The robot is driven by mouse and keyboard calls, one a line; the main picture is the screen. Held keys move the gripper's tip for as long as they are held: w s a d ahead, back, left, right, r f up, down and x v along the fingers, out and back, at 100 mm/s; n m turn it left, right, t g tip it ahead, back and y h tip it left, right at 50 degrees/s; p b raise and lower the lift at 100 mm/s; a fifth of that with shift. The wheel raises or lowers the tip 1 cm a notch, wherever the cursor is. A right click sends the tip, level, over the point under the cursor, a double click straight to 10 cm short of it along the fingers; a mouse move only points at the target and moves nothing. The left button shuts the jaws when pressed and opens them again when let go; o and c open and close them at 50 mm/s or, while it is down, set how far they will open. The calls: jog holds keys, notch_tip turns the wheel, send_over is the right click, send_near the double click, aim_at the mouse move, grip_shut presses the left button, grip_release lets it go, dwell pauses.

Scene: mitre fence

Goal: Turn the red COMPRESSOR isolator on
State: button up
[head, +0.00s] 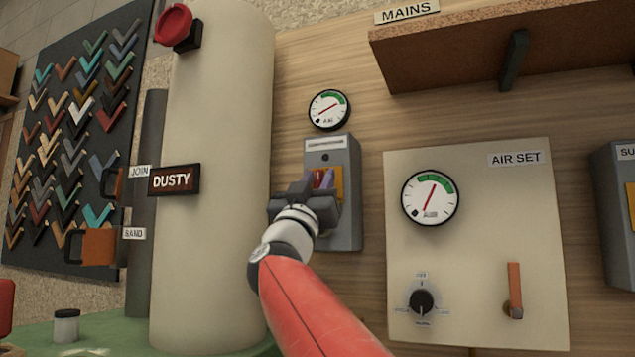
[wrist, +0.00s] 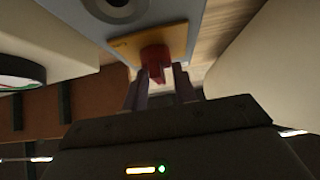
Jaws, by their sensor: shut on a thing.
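A grey isolator box (head: 349,228) with a yellow plate (head: 339,184) is fixed to the wooden wall below a round gauge. Its label is too small to read. My gripper (head: 323,181) reaches it from the front and hides most of the handle in the head view. In the wrist view the red handle (wrist: 155,57) stands out from the yellow plate (wrist: 175,42). My gripper (wrist: 161,78) is shut on this handle, with a finger on either side. The handle's exact angle is hard to tell.
A small gauge (head: 328,109) sits just above the box. The AIR SET panel (head: 475,285) is on the right. A brown shelf (head: 450,60) juts out at upper right.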

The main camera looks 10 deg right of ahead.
jog(key=shift+m+g+h, duration=0.6)
jog(key=shift+m+h, duration=0.2)
jog(key=shift+m, duration=0.1)
jog(key=m+g+h, duration=0.2)
jog(key=m+g, duration=0.1)
jog(key=m, duration=0.1)
jog(key=m+g+h, duration=0.2)
jog(key=m+g, duration=0.1)
jog(key=m, duration=0.1)
jog(key=shift+m+g+h, duration=0.7)
jog(key=shift+m+g, duration=1)
jog(key=shift+m, duration=0.3)
jog(key=shift+m+g, duration=1)
jog(key=o, duration=0.6)
jog(key=shift+f, duration=0.1)
jog(key=b+v, duration=0.3)
jog(key=v, duration=0.4)
jog(key=shift+s+a+f, duration=0.15)
jog(key=shift+a+f, duration=0.1)
jog(key=shift+a, duration=0.05)
